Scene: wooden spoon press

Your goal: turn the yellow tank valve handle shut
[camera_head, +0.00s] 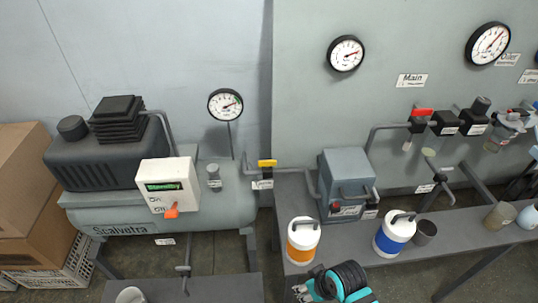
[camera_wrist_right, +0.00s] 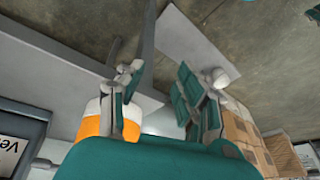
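The yellow tank valve handle (camera_head: 267,163) sits on the pipe between the grey tank (camera_head: 205,205) and the grey box unit. It lies roughly level, with a small white label below it. It cannot be made out in the right wrist view. My right gripper (camera_head: 305,290) is at the bottom of the head view, below and apart from the handle, in front of the bench. The right wrist view shows its two fingers (camera_wrist_right: 163,92) spread apart with nothing between them. My left gripper is not seen in either view.
An orange-and-white container (camera_head: 302,240) stands on the bench (camera_head: 445,222) close to my right gripper, with a blue-and-white one (camera_head: 394,234) to its right. The grey box unit (camera_head: 347,172) is right of the handle. A white control box (camera_head: 168,185) fronts the tank.

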